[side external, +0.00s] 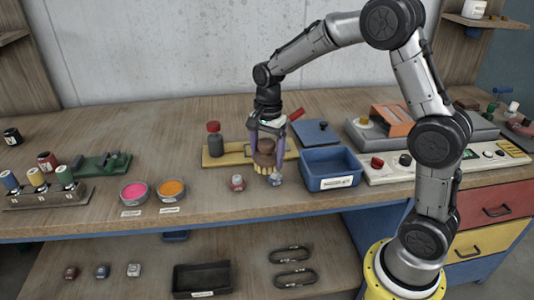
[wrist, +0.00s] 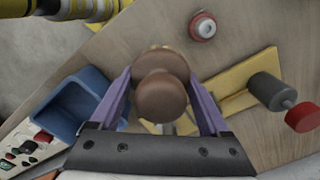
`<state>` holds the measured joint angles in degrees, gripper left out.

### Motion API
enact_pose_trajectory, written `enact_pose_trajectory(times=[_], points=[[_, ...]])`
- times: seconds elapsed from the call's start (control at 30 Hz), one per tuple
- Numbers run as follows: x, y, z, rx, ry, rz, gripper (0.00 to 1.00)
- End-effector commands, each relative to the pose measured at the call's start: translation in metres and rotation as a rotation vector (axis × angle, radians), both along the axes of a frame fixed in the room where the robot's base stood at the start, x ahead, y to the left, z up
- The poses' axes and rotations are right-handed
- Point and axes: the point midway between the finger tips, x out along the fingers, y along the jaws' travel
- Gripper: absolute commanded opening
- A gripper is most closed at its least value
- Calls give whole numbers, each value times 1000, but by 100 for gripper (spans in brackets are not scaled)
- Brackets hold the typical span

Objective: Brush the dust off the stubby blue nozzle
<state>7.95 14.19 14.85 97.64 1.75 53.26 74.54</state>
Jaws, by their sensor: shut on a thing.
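My gripper (side external: 266,148) is shut on a brush (side external: 264,158) with a round brown handle and pale yellow bristles pointing down. In the wrist view the brown handle (wrist: 161,92) sits between the purple fingers of my gripper (wrist: 160,78). The small blue nozzle (side external: 276,180) stands on the bench just right of the bristles in the side view; I cannot tell whether they touch. In the wrist view it is hidden behind the brush. A red-and-white nozzle (side external: 237,183) stands apart to the left and shows in the wrist view (wrist: 203,26).
A blue bin (side external: 331,178) stands close on the right. The bench front around the nozzles is clear.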

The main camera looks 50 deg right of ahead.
Motion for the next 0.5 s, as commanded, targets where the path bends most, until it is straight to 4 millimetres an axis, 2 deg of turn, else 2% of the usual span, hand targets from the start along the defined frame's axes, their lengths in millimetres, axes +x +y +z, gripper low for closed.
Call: enact_pose_trajectory(times=[0.5], points=[[0, 0, -3, 0, 0, 0, 35]])
